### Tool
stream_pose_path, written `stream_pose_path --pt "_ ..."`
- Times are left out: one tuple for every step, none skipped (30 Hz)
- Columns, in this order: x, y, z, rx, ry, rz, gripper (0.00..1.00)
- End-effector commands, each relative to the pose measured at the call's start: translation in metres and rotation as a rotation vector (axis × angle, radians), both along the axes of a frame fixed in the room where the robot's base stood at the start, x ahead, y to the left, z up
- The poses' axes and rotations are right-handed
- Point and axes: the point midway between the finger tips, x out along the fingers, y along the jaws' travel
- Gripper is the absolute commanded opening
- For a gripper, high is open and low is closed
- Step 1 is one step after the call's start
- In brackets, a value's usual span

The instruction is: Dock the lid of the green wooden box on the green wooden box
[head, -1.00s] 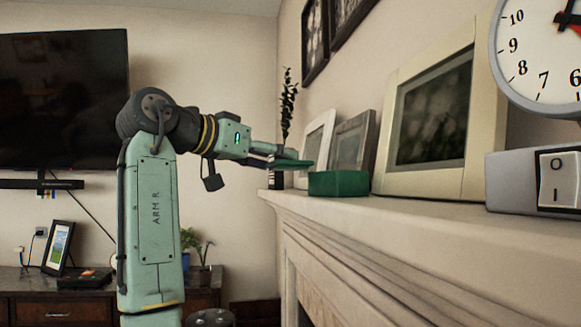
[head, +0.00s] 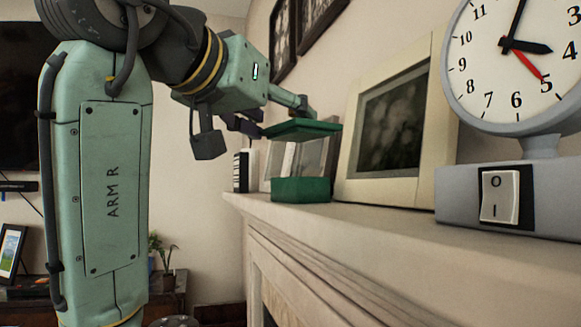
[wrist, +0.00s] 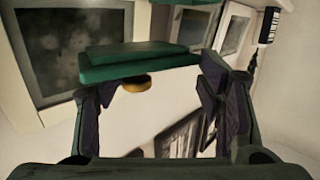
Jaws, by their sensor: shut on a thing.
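The green wooden box (head: 301,190) stands on the mantel shelf in the head view. Its green lid (head: 302,130) is held flat above it, with a clear gap between the two. My gripper (head: 280,116) is shut on the lid. In the wrist view the lid (wrist: 140,68) shows between the dark finger pads of my gripper (wrist: 150,92), with a small yellowish round piece (wrist: 137,83) at its lower edge. I cannot tell in the wrist view which green part, if any, is the box.
A large pale picture frame (head: 393,130) leans on the wall right of the box, and smaller frames stand behind it. A clock (head: 515,60) on a grey switch base (head: 465,205) is at the right. The mantel (head: 390,228) is bare in front.

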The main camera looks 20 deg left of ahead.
Motion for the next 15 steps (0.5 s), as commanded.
stream_pose_path --pt "0.014 0.004 0.001 -0.004 0.006 0.0 0.33" --pt "0.022 0.006 0.001 -0.004 0.006 0.0 0.33" --pt "0.033 0.009 0.0 -0.004 0.007 -0.001 0.33" --pt "0.041 0.011 0.0 -0.003 0.006 -0.001 0.33" --pt "0.049 0.013 -0.001 -0.003 0.006 -0.001 0.33" --pt "0.059 0.015 -0.002 -0.004 0.007 -0.001 0.33" --pt "0.067 0.017 -0.002 -0.003 0.006 -0.001 0.33" --pt "0.075 0.019 -0.003 -0.003 0.007 -0.001 0.33" --pt "0.085 0.022 -0.004 -0.003 0.006 -0.001 0.33" --pt "0.093 0.024 -0.005 -0.003 0.006 0.0 0.33" --pt "0.1 0.025 -0.006 -0.002 0.005 -0.002 0.33" --pt "0.108 0.027 -0.007 -0.002 0.005 -0.002 0.33" --pt "0.114 0.028 -0.008 -0.002 0.005 -0.002 0.33" --pt "0.118 0.029 -0.008 -0.001 0.004 -0.002 0.33" --pt "0.124 0.03 -0.009 -0.002 0.002 -0.002 0.33"
